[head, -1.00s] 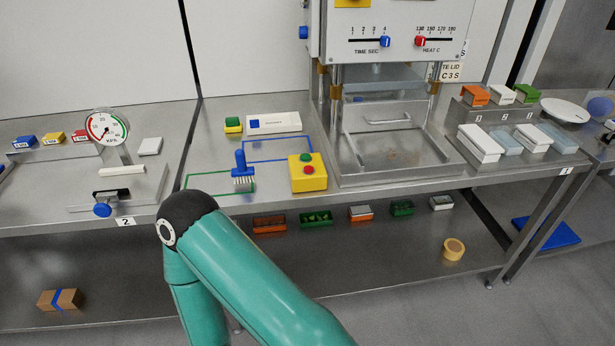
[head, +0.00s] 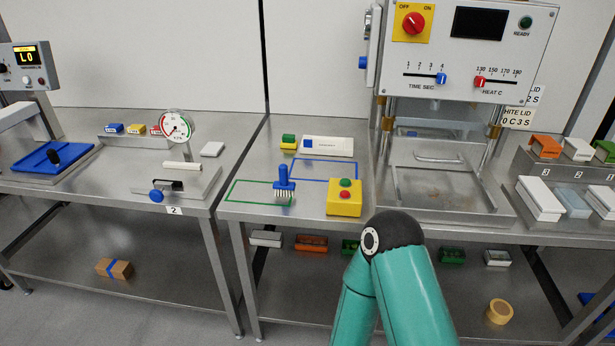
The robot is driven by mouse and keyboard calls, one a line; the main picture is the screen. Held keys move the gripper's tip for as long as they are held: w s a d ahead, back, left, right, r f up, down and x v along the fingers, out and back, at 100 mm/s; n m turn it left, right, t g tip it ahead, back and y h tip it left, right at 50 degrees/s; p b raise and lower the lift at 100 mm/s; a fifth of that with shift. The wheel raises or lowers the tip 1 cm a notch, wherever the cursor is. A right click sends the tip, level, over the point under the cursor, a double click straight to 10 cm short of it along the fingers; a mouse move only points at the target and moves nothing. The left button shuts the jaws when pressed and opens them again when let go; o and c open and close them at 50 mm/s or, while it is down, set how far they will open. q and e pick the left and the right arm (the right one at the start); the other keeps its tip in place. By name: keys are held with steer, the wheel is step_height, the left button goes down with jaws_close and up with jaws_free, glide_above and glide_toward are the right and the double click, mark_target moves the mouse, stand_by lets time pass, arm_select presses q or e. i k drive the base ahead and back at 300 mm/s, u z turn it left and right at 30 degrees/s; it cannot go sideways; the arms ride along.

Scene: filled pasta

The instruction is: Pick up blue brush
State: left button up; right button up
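The blue brush (head: 284,183) stands upright on the steel table in the head view, left of centre. Its handle points up and its pale bristles point down. It is at the right end of a green outlined rectangle (head: 240,187) on the tabletop. A teal arm of mine with a dark joint rises from the bottom, right of the brush and apart from it. Neither gripper shows in the view.
A yellow box with green and red buttons (head: 344,198) stands right of the brush. Behind are a blue outlined rectangle (head: 324,164), a white block (head: 328,146) and a green-and-yellow block (head: 288,142). A sealing machine (head: 455,60) stands to the right. A gauge (head: 176,127) stands left.

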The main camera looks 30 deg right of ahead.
mark_target(284, 186)
steer(key=z, duration=0.35)
steer(key=i, duration=1)
steer(key=u, duration=0.2)
